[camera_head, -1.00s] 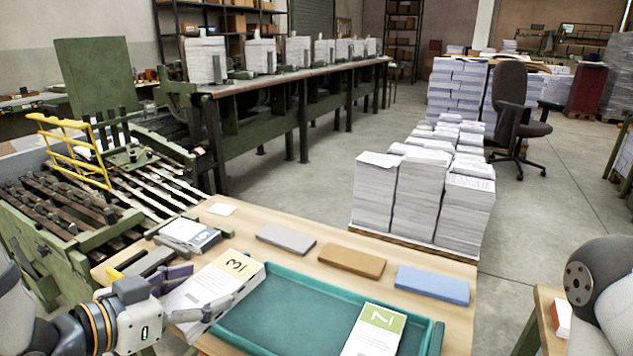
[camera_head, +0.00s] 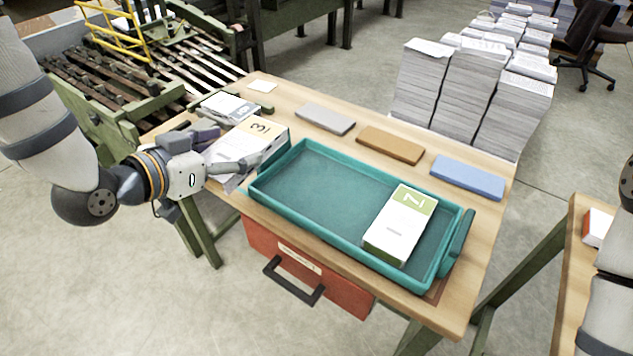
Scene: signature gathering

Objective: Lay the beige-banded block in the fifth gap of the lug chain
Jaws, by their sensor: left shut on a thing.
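The beige-banded block (camera_head: 258,134), a thick white block of sheets with a 3 on its band, is at the left end of the teal tray, outside it. My left gripper (camera_head: 231,151) is shut on this block, with a finger on either side. I cannot tell whether the block touches the table. The lug chain (camera_head: 135,62) is the green machine bed with dark and pale rails at upper left; its separate gaps are hard to tell apart. My right gripper is out of view; only part of my right arm shows at the right edge.
The teal tray (camera_head: 312,216) holds a green-banded block (camera_head: 401,226) marked with a digit. Grey (camera_head: 325,118), brown (camera_head: 390,144) and blue (camera_head: 467,177) slabs lie along the table's back. A smaller booklet pile (camera_head: 228,106) lies near the machine. Paper stacks (camera_head: 470,90) stand behind.

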